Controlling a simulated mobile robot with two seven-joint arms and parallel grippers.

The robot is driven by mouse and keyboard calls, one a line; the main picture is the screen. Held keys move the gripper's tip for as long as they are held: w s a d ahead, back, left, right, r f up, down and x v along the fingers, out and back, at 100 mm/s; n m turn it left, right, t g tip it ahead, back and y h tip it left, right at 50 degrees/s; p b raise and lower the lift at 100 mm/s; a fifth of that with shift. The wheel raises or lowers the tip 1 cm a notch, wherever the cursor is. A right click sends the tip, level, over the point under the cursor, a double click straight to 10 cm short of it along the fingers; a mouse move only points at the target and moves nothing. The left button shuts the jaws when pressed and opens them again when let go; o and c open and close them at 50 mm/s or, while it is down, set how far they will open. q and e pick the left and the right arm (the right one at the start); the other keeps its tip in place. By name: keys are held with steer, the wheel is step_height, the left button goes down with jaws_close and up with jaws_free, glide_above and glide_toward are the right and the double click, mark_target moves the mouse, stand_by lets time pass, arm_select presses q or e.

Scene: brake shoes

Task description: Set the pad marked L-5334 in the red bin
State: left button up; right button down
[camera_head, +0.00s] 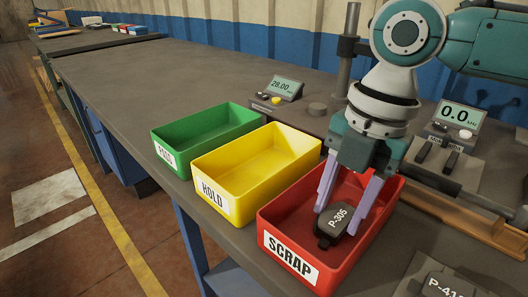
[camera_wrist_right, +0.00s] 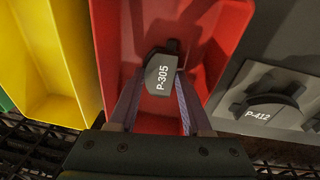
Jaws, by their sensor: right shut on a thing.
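My right gripper (camera_head: 338,216) points down into the red bin (camera_head: 350,259), labelled SCRAP. Its two pale purple fingers are shut on a dark grey pad marked P-305 (camera_head: 334,225), which is within the bin's walls. The pad also shows between the fingertips in the right wrist view (camera_wrist_right: 161,72), with the red bin (camera_wrist_right: 116,40) around it. I cannot tell whether the pad touches the bin floor. No pad with the marking L-5334 is readable in either view. My left gripper is not in view.
A yellow HOLD bin (camera_head: 213,203) and a green bin (camera_head: 171,160), both empty where visible, stand left of the red bin. A pad marked P-412 (camera_wrist_right: 268,98) lies on a grey plate to the right. Gauges with displays (camera_head: 284,87) (camera_head: 459,117) stand behind.

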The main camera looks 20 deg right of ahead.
mark_target(349, 214)
steer(key=c, duration=0.6)
jaws_free()
steer(key=shift+f, duration=0.15)
step_height(349, 214, up, 12)
steer(key=d+p, duration=0.1)
steer(key=p, duration=0.2)
steer(key=shift+s+d, duration=0.2)
steer(key=shift+d, duration=0.1)
